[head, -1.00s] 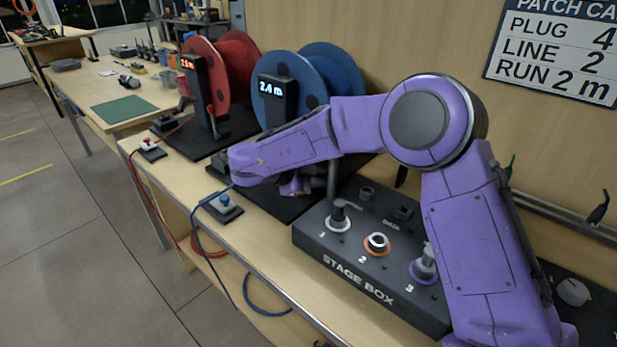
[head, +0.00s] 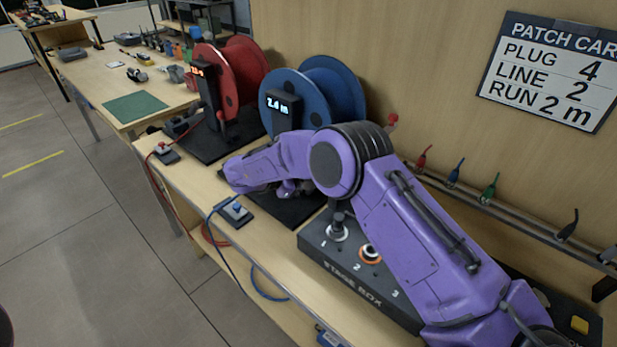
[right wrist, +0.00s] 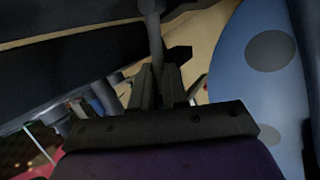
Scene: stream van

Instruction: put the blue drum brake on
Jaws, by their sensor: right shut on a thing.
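The blue drum (head: 334,88) stands on its dark base behind a post (head: 282,112) whose display reads 2.4 m. My right gripper (head: 292,188) is low in front of the blue drum, mostly hidden by my purple arm. In the right wrist view its fingers (right wrist: 158,88) are shut on a dark rod-like lever (right wrist: 154,35), which I take for the brake lever, beside the blue drum's flange (right wrist: 262,85). The lever's angle and whether the brake is on cannot be told. My left gripper is not in view.
The red drum (head: 243,68) stands to the left. The stage box (head: 350,274) lies under my forearm. Coloured plugs hang on the wall rail (head: 520,210). A patch card (head: 552,70) is on the wall.

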